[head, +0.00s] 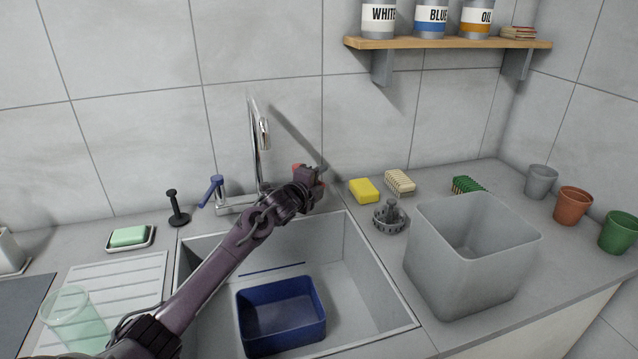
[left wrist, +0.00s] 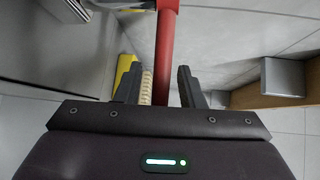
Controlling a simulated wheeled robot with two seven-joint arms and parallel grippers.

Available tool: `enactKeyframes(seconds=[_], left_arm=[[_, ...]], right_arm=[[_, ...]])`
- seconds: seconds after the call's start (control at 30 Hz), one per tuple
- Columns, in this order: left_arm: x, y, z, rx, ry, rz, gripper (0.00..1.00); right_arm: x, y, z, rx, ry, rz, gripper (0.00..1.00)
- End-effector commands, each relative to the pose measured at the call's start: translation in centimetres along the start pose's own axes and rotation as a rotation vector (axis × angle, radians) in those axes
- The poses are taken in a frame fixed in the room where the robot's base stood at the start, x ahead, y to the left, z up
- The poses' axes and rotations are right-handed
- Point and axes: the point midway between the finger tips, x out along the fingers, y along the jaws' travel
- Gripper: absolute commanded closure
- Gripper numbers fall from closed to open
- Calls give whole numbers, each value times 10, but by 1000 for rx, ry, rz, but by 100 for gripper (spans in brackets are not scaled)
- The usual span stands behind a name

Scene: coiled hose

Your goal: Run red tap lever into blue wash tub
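The red tap lever (left wrist: 167,45) runs between the two fingers of my left gripper (left wrist: 160,88) in the left wrist view. The fingers stand apart, with a gap on the left side of the lever. In the head view my left gripper (head: 312,176) is at the right of the tap and covers most of the lever; a bit of red (head: 297,167) shows. The chrome tap (head: 255,150) stands behind the sink, with a blue lever (head: 212,190) on its left. No water stream is visible. The blue wash tub (head: 281,310) sits in the sink. My right gripper is out of view.
The sink (head: 375,285) surrounds the tub. A large grey bin (head: 470,265) stands right of it. A yellow sponge (head: 364,190), a brush (head: 399,182) and a strainer (head: 391,216) lie near the gripper. A green cup (head: 75,318) stands at left.

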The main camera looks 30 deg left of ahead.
Motion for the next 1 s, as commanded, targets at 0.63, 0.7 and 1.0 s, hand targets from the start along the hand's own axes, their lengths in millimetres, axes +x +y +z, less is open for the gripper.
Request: enactKeyframes(seconds=[0.63,0.7,1.0], left_arm=[[0,0,0,0,0,0,100],[0,0,0,0,0,1,100],[7,0,-2,-18,-125,8,100]], right_arm=[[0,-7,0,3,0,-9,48],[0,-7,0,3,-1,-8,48],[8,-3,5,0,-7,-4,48]])
